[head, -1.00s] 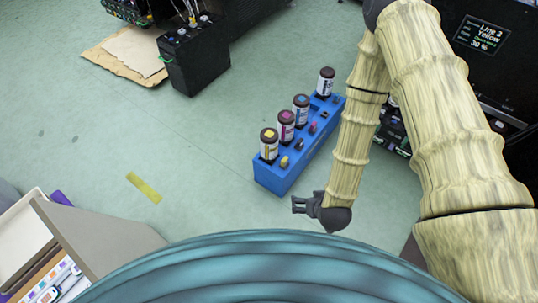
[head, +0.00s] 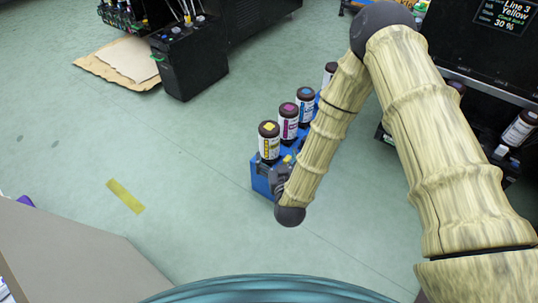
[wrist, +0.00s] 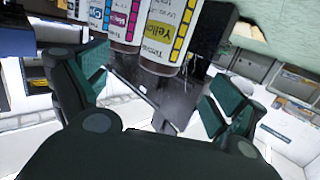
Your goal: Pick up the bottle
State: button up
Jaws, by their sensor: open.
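Several dark-capped ink bottles stand upright in a row in a blue holder (head: 259,178). Nearest is the yellow bottle (head: 268,142), then the magenta bottle (head: 288,122), the cyan bottle (head: 306,106) and the black bottle (head: 329,72), partly behind my arm. My gripper (head: 281,176) is at the holder's near end, just below the yellow bottle in the picture. In the wrist view my gripper (wrist: 157,92) is open and empty, its fingers apart. The yellow bottle (wrist: 160,38) shows above the gap between them; whether it is inside their reach, I cannot tell.
A black machine (head: 190,62) stands at the upper left beside flattened cardboard (head: 122,62). A dark machine with a screen (head: 500,18) and another bottle (head: 519,128) are at the right. Green floor with a yellow tape strip (head: 125,196) is clear on the left.

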aim_at(271, 140)
jog(key=shift+t, duration=0.9)
jog(key=w+b, duration=0.1)
jog(key=w, duration=0.1)
jog(key=w+a+b, duration=0.1)
jog(key=w+b, duration=0.1)
jog(key=w, duration=0.1)
jog(key=w+a+b, duration=0.1)
jog(key=w, duration=0.1)
jog(key=shift+w+f, duration=0.15)
jog(key=shift+w, duration=0.05)
jog(key=shift+w+f+b, duration=0.15)
jog(key=shift+w+b, duration=0.6)
jog(key=shift+b, duration=0.25)
jog(key=w+b, duration=0.1)
jog(key=w, duration=0.1)
jog(key=shift+w+a+b, duration=0.2)
jog(key=shift+w+b, duration=0.15)
jog(key=shift+b, duration=0.05)
jog(key=shift+w, duration=0.55)
jog(key=shift+c, duration=0.3)
jog(key=c, duration=1.7)
jog(key=shift+c, duration=0.8)
